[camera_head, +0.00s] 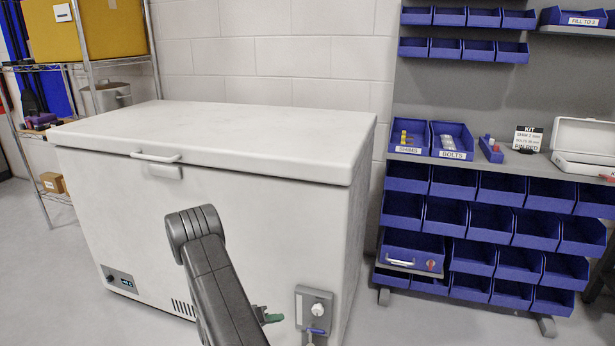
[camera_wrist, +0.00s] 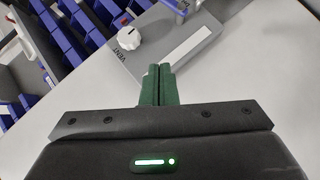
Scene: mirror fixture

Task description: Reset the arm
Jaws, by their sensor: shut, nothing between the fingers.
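My gripper shows in the wrist view (camera_wrist: 157,84), its two green fingers pressed together with nothing between them. In the head view my gripper (camera_head: 272,318) is mostly hidden behind my dark arm; only a green fingertip part shows, in front of the white chest freezer (camera_head: 230,225). The grey control panel (camera_head: 314,312) with a white knob and a blue lever is on the freezer front, just right of my gripper. In the wrist view the panel (camera_wrist: 185,52), marked VENT, lies just beyond the fingertips; I cannot tell whether they touch it.
The freezer lid (camera_head: 230,135) is closed. A rack of blue bins (camera_head: 480,205) stands to the right, with labelled SHIMS and BOLTS bins on its shelf. A wire shelf (camera_head: 85,60) with a yellow box stands at the left. Grey floor is free before the rack.

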